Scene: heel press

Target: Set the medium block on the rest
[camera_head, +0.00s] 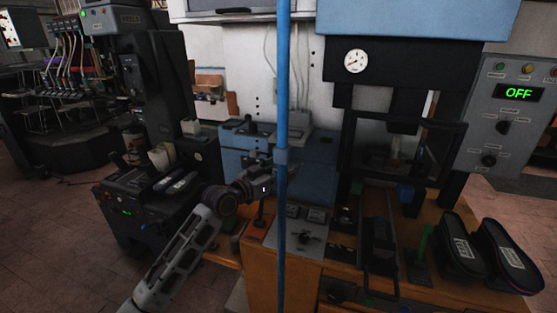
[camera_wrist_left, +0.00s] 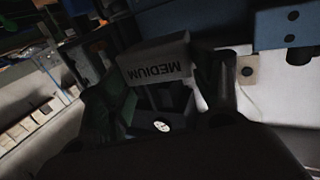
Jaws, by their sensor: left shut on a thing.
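The medium block (camera_wrist_left: 158,62) is a grey block with "MEDIUM" printed on it, upside down in the left wrist view. My left gripper (camera_wrist_left: 165,88) is shut on it, with a dark finger at each side. In the head view my left gripper (camera_head: 264,178) is raised over the front of the bench, beside a thin blue post that covers part of it. The block cannot be made out clearly in the head view. I cannot tell which part is the rest. My right gripper is in neither view.
The blue post (camera_head: 281,85) stands upright close to my left gripper. The press (camera_head: 405,65) with a round gauge stands to the right, beside a control box (camera_head: 512,120) reading "OFF". Two dark shoes (camera_head: 487,254) lie at the right of the wooden bench (camera_head: 262,268).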

